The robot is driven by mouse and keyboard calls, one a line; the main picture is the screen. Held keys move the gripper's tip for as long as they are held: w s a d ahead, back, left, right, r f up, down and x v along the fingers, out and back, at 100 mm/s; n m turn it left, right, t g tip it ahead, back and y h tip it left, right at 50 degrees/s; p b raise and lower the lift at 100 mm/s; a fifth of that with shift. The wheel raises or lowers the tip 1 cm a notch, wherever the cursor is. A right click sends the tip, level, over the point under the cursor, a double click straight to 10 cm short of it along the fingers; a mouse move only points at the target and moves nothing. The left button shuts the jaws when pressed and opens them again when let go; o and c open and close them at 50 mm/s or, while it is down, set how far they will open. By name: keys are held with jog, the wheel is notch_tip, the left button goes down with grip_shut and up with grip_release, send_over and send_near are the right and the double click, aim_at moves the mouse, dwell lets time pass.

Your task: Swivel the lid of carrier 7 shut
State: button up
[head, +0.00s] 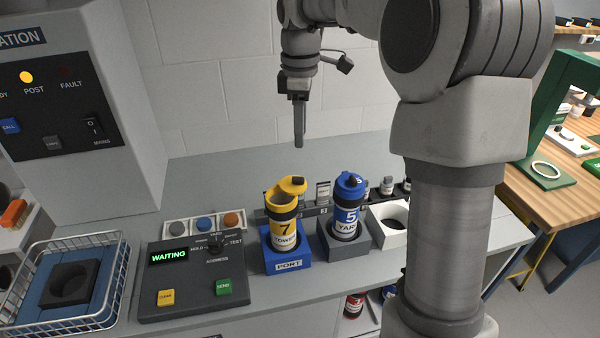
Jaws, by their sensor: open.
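Carrier 7 (284,230) is a yellow and black cylinder labelled 7 and TOWER. It stands in a blue block marked PORT (288,264). Its yellow lid (292,186) sits swung to the right side of the top, leaving part of the dark mouth uncovered. My gripper (299,145) hangs pointing down above and slightly right of the carrier, apart from it. Its fingers overlap from this side, and nothing shows held.
Carrier 5 (347,222), with a blue lid, stands close on the right in a grey block. A white holder (385,240) is farther right. A control box reading WAITING (185,275) and a wire basket (65,315) lie left.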

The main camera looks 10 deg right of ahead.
aim_at(300, 177)
notch_tip(300, 177, down, 12)
jog(key=shift+r, duration=0.1)
dwell(0.4)
grip_shut()
